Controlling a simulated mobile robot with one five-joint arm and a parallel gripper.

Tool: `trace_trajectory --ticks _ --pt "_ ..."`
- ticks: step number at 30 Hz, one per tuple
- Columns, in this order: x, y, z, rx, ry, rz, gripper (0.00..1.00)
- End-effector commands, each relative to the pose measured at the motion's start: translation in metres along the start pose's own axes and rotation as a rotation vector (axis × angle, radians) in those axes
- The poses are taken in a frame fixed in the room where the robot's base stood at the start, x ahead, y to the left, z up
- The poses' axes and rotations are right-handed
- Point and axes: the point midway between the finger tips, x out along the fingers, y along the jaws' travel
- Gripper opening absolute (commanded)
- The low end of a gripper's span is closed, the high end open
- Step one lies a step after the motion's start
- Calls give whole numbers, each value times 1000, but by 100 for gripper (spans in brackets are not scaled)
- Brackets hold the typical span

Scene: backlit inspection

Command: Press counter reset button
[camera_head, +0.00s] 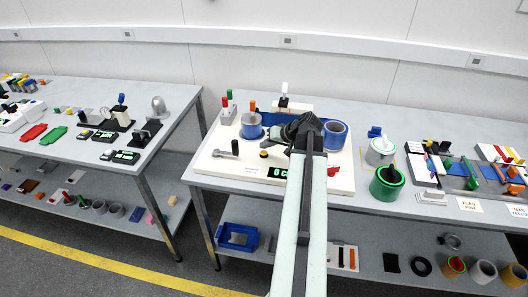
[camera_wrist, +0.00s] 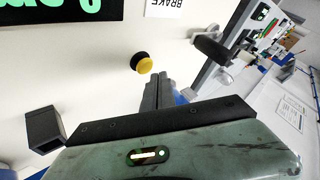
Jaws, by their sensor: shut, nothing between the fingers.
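A yellow button on a black base (camera_head: 264,154) stands on the white panel (camera_head: 214,165). In the wrist view the yellow button (camera_wrist: 145,65) is just beyond my fingertips, with a small gap in the picture; I cannot tell the true distance. A black counter display with green characters (camera_head: 278,172) sits on the panel's front part, partly hidden by my arm; it also shows in the wrist view (camera_wrist: 50,18). My gripper (camera_wrist: 158,88) is shut and empty above the panel. In the head view my gripper (camera_head: 303,130) is seen from behind, its fingertips hidden. No reset label is readable.
A red part (camera_head: 333,171) is right of my arm. A dark box-shaped part (camera_wrist: 45,130) is close to my gripper.

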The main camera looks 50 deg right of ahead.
Motion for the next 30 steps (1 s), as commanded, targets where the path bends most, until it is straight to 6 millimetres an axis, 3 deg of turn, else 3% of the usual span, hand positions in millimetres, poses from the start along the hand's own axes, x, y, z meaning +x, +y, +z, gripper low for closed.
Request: trace_trajectory --ticks 15,30 --pt "-35 -26 -25 0 0 0 0" --pt "-34 -26 -25 0 0 0 0"
